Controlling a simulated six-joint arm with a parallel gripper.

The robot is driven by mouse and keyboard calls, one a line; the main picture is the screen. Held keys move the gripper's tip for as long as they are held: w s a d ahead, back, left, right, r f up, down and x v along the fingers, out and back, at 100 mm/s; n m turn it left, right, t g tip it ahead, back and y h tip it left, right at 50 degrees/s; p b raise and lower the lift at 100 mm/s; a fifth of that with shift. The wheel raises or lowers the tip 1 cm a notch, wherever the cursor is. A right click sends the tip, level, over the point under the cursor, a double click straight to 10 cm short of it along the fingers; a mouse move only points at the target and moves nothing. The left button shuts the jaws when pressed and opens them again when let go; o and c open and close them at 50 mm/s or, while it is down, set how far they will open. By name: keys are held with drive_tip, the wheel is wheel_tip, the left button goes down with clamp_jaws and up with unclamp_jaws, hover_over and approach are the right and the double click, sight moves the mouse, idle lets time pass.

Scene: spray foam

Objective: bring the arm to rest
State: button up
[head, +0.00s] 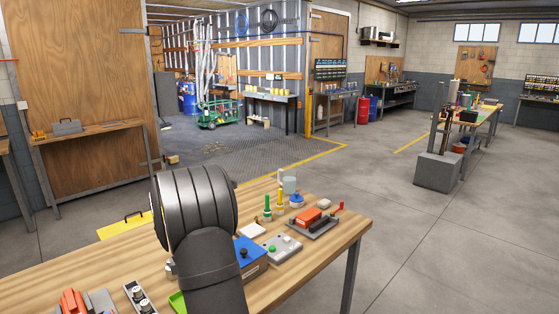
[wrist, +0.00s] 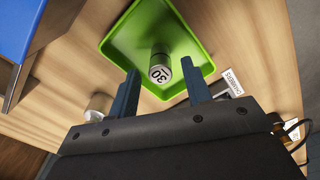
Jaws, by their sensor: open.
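In the wrist view my gripper (wrist: 160,88) is open, its two dark fingers spread apart with nothing held between them. Just beyond the fingertips a small cylinder marked 30 (wrist: 160,70) stands in a green tray (wrist: 118,38) on the wooden table. In the head view my dark arm covers part of the table (head: 310,262), and my gripper is hidden behind it. Only a small piece of the green tray (head: 178,302) shows there, beside the arm.
A blue box (head: 250,258), a grey box with buttons (head: 283,248), a tray with an orange item (head: 309,218) and green and yellow upright pieces (head: 273,205) stand right of my arm. An orange item (head: 72,301) lies at the near left. A blue object (wrist: 25,30) stands beside the green tray.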

drive_tip(key=shift+r, duration=1.35)
drive_tip(key=shift+f, duration=0.1)
